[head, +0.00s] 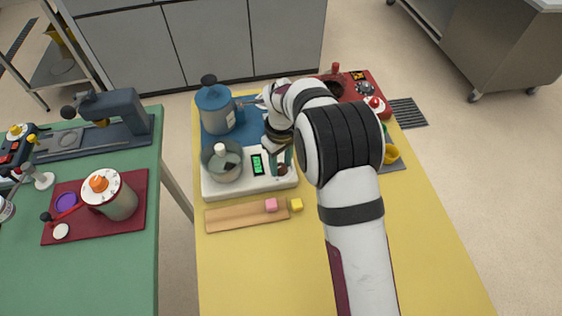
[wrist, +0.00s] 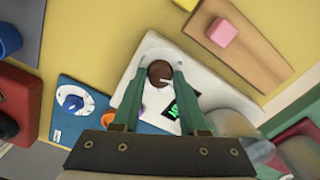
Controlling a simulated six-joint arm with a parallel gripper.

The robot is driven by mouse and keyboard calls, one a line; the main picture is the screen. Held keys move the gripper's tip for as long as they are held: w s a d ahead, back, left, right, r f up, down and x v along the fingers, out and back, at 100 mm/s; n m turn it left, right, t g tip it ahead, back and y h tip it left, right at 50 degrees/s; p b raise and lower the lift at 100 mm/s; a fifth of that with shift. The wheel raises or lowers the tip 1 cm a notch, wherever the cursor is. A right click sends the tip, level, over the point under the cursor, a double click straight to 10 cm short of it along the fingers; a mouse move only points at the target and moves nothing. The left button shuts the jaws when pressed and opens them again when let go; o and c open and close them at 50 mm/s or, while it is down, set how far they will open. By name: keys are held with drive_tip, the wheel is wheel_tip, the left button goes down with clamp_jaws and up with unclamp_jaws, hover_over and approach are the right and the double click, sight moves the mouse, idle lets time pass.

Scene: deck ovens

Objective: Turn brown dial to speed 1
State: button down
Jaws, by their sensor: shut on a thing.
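The brown dial (wrist: 160,73) sits on the white machine (wrist: 208,79), and its pale pointer mark points right in the wrist view. In the head view the dial (head: 282,169) shows low on the front right of the white machine (head: 236,187). My gripper (wrist: 160,75) is shut on the dial, with one green finger on each side of it. A black display with green digits (head: 257,164) is left of the dial in the head view; the digits are too small to read. A glass vessel (head: 222,164) stands on the machine's left part.
A wooden board (head: 235,216) with a pink cube (head: 271,205) lies in front, beside a yellow cube (head: 297,205). A blue canister (head: 215,111) stands behind on a blue base. A red machine (head: 378,104) is at the back right. The yellow table's front is clear.

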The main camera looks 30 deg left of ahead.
sight(281, 166)
drive_tip(key=shift+c, duration=2.2)
unclamp_jaws()
wheel_tip(281, 166, up, 16)
